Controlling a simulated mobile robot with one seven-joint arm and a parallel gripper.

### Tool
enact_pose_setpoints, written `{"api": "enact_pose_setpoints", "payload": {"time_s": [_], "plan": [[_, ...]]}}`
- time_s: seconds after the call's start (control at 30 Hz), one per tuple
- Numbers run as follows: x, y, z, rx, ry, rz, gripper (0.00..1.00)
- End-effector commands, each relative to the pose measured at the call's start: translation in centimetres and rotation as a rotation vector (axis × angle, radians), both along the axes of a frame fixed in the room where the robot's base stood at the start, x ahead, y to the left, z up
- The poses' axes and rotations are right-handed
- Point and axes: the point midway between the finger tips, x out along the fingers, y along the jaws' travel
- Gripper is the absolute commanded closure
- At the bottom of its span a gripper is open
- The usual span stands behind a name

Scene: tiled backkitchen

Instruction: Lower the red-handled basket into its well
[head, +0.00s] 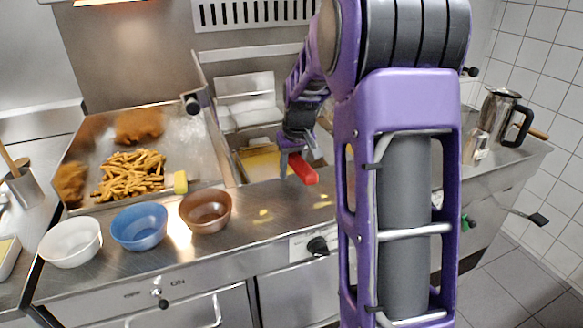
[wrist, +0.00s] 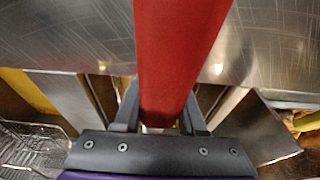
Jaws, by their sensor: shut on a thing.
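My gripper (head: 292,152) is over the front of the fryer, shut on the red handle (head: 303,169). In the wrist view the red handle (wrist: 176,60) runs between the two fingers (wrist: 160,118) and out over the steel front ledge. The basket body on this handle is mostly hidden behind my gripper and arm. A well (head: 258,165) with yellow oil shows just left of my gripper. A wire mesh basket (wrist: 30,150) shows at the lower left of the wrist view; I cannot tell whether it belongs to this handle.
Left of the well is a steel tray (head: 190,150) with fries (head: 130,174) and browned food. White (head: 70,242), blue (head: 139,227) and brown (head: 205,211) bowls stand on the front ledge. A steel jug (head: 497,117) stands at the right. My arm hides the counter's middle right.

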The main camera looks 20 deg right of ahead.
Motion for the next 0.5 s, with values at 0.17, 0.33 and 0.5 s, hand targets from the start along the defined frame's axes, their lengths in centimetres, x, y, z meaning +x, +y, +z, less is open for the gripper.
{"api": "enact_pose_setpoints", "payload": {"time_s": [0.17,0.33,0.5], "plan": [[0.05,0.00,-0.19,0.000,-0.002,0.000,1.00],[0.05,0.00,-0.19,0.000,-0.002,0.000,0.57],[0.04,0.00,-0.23,0.000,-0.002,0.000,0.26]]}}
